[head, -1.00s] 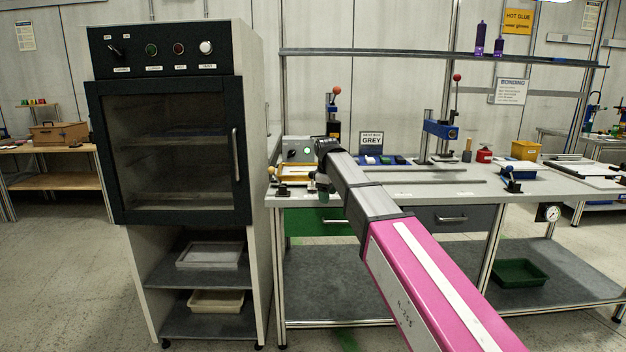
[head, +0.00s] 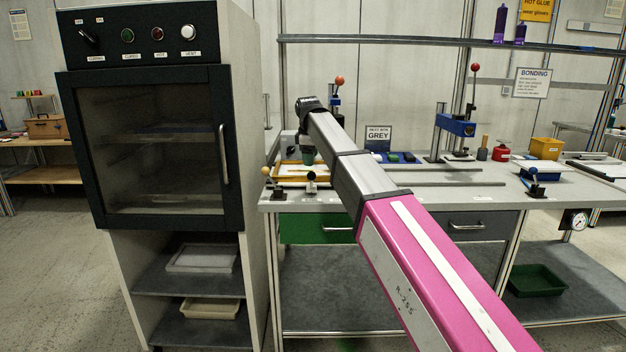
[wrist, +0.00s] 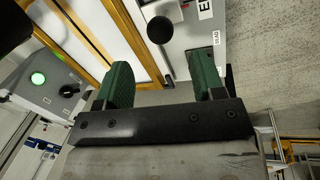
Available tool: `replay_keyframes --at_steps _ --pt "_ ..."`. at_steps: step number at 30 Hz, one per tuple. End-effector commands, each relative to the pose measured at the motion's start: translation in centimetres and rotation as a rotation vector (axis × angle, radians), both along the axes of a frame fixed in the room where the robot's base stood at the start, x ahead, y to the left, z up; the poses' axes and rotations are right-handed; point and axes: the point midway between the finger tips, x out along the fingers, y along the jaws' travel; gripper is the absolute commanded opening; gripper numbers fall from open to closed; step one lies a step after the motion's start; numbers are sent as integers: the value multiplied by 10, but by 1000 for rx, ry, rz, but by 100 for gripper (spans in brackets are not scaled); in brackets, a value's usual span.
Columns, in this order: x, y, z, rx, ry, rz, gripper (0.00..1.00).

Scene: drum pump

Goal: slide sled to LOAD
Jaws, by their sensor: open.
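A wooden frame (head: 290,171) with a pale panel, which looks like the sled, lies at the left end of the bench. It also shows in the wrist view (wrist: 140,44). A black ball knob (wrist: 160,30) stands beside the frame, ahead of the gap between my fingers. My gripper (wrist: 162,82) has its two green fingers apart, with nothing between them. In the head view my gripper (head: 308,157) hangs over the frame area, partly hidden by my arm. A small label (wrist: 216,38) sits on the light surface by the knob; its text is too small to read surely.
The oven cabinet (head: 150,150) stands left of the bench (head: 400,200). Two rails (head: 440,184) and a blue press (head: 456,127) are to the right. Floor before the bench is largely open.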

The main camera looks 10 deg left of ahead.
Motion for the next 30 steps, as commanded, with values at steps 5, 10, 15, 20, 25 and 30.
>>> replay_keyframes --at_steps 5,10,15,20,25,30 --pt "4 -1 -27 -1 3 -1 62" --pt "11 0 -57 -1 2 -1 62" --pt "16 0 -82 -1 2 -1 62" --pt "19 0 -95 0 1 -1 62" --pt "20 0 -100 0 1 -1 62" --pt "20 0 -100 0 0 -1 62"
